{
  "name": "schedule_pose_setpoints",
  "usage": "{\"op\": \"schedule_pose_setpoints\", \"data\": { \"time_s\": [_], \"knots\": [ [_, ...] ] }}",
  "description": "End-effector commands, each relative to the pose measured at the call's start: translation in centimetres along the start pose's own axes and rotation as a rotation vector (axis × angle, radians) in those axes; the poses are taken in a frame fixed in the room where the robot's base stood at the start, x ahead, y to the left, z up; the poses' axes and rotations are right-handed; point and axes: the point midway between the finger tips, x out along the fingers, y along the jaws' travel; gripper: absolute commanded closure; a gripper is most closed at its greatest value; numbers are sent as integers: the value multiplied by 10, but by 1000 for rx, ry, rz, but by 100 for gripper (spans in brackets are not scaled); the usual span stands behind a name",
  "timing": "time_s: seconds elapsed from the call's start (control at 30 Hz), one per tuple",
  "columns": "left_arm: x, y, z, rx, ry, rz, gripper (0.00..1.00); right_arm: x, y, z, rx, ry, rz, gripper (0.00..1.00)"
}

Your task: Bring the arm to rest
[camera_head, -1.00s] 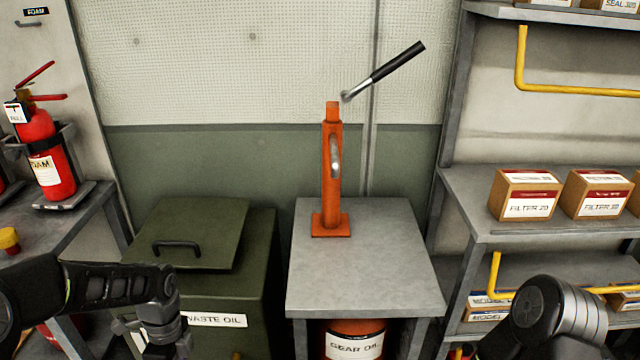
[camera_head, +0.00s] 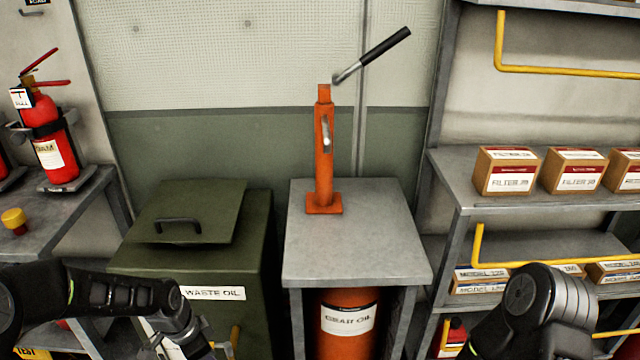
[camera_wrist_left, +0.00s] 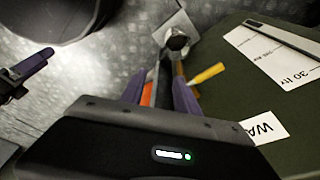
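My left arm (camera_head: 110,290) comes in at the lower left, in front of the green waste oil bin (camera_head: 262,225). Its gripper is mostly cut off by the bottom edge there. A round metal fitting and a yellow lever (camera_wrist_left: 207,73) show just beyond the fingertips. My right arm (camera_head: 540,310) shows at the lower right; its gripper is out of frame.
A gear oil drum (camera_head: 345,345) is below. Fire extinguishers (camera_head: 47,130) stand left. Shelves (camera_head: 455,180) with filter boxes (camera_head: 508,172) stand right.

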Motion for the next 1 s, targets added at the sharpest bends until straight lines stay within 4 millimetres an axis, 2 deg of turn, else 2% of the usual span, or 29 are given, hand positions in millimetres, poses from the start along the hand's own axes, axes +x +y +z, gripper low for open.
{"op": "schedule_pose_setpoints", "data": {
  "time_s": [0.17, 0.27, 0.33, 0.43, 0.67, 0.7, 0.73, 1.0],
  "knots": [
    [56, 42, -30, -410, 150, 23, 62, 0, 0, 0, 0, 0, 0, 0],
    [95, 87, -37, -710, 208, 70, 62, 0, 0, 0, 0, 0, 0, 0],
    [119, 122, -31, -901, 215, 101, 62, 0, 0, 0, 0, 0, 0, 0],
    [141, 166, -16, -1050, 184, 130, 62, 0, 0, 0, 0, 0, 0, 0],
    [165, 254, 22, -1074, 24, 213, 62, 0, 0, 0, 0, 0, 0, 0],
    [164, 265, 23, -1057, 4, 226, 62, -5, -2, 0, 1, 0, 0, 0],
    [145, 260, 17, -1062, 16, 219, 62, -22, -8, 0, 1, -1, 0, 0],
    [76, 258, 2, -1065, 18, 219, 62, -86, -34, -1, 2, 0, -1, 0]
  ]
}}
